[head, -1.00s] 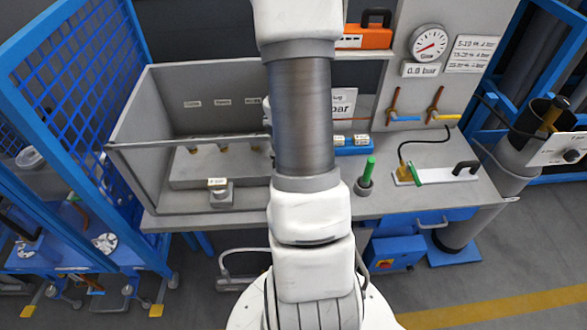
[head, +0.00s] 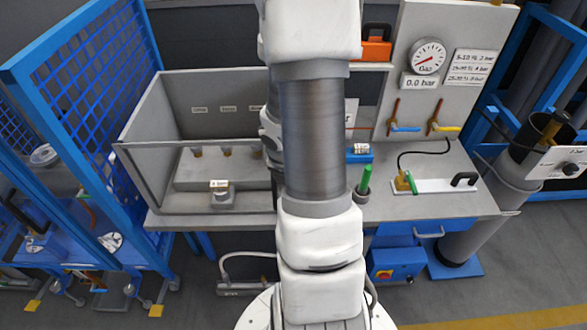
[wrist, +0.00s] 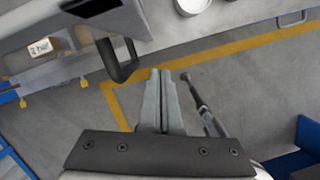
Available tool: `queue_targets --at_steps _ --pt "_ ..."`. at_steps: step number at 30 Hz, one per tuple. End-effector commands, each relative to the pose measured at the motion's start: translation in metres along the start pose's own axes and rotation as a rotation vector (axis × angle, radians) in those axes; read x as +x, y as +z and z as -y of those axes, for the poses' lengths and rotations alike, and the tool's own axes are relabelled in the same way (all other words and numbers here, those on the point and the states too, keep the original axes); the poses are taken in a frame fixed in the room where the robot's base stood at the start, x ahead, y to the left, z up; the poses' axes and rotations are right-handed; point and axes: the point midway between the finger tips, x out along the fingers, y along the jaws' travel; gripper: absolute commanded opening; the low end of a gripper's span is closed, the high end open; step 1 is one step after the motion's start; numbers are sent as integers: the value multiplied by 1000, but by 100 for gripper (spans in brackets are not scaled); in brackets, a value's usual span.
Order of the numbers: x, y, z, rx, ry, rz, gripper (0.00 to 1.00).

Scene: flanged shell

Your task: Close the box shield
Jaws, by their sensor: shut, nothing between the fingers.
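The box (head: 164,120) stands at the left of the workbench, grey-walled, its top open in the head view. A see-through front panel with a grey top rail (head: 190,143), apparently the shield, stands along its front side. My gripper (wrist: 161,74) is shut and empty in the wrist view, pointing over the floor; in the head view my arm hides it. A dark U-shaped handle (wrist: 121,68) is just left of the fingertips, with no clear contact. I cannot tell whether this handle belongs to the shield.
A labelled block (head: 222,200) sits inside the box. A green peg (head: 366,180), a white plate (head: 430,186) with a black handle and a blue box (head: 358,157) are on the bench to the right. A blue mesh guard (head: 95,110) stands at the left. A thin rod (wrist: 203,102) lies right of my fingers.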

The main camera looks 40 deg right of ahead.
Motion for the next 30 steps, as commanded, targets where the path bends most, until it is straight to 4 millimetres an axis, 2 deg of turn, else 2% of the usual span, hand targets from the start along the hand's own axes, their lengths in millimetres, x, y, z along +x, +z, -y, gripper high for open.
queue_targets --at_steps 1,6,15,30 --pt "-11 2 1 5 2 3 0" --pt "-34 2 4 6 0 4 0" --pt "-68 2 7 3 -1 2 0" --pt "-78 2 3 -2 7 17 0"
